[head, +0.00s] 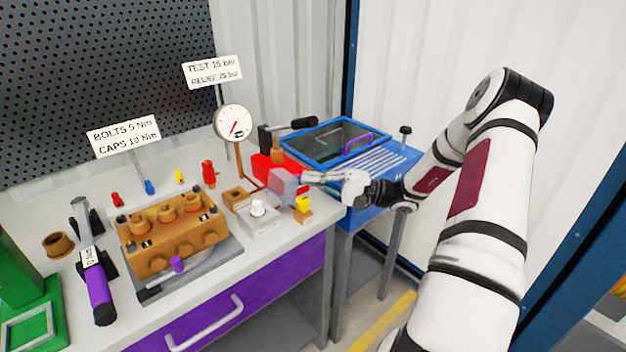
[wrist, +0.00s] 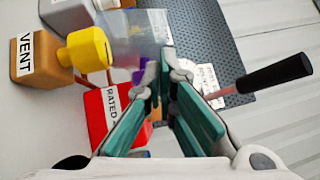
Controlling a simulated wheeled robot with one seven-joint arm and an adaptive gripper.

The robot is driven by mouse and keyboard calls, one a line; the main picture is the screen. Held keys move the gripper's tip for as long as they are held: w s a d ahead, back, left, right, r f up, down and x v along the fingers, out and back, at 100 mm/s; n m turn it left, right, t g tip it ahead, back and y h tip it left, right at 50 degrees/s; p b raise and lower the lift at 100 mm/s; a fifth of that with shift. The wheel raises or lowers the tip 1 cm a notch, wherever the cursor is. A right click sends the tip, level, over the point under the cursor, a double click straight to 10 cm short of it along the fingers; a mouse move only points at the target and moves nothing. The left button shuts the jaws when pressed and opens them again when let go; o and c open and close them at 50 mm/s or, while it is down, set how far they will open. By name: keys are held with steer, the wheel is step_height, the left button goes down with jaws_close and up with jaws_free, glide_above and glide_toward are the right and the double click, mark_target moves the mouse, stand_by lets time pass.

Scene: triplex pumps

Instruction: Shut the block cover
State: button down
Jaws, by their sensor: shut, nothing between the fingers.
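A clear, greyish see-through cover (head: 284,184) stands raised beside the grey block with a white knob (head: 260,216), in front of the red pump (head: 266,166). I take it for the block cover. The same clear panel shows in the wrist view (wrist: 132,36), just beyond and left of my fingertips. My gripper (head: 306,179) is at the right side of the cover in the head view. Its green-padded fingers meet at the tips in the wrist view (wrist: 173,62), with nothing between them. I cannot tell whether the tips touch the cover.
A brown VENT block (wrist: 38,60) with a yellow knob (wrist: 88,50) stands close by. A black-handled lever (wrist: 270,80) extends to the right of the fingers. A blue glass-lidded cabinet (head: 385,172) lies behind my wrist. The brown pump block (head: 170,235) sits left on the bench.

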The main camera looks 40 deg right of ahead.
steer(key=shift+r, duration=0.15)
steer(key=shift+a+r+n+g+p, duration=0.15)
steer(key=shift+a+n+g+p, duration=0.05)
steer(key=shift+n+g+p, duration=0.1)
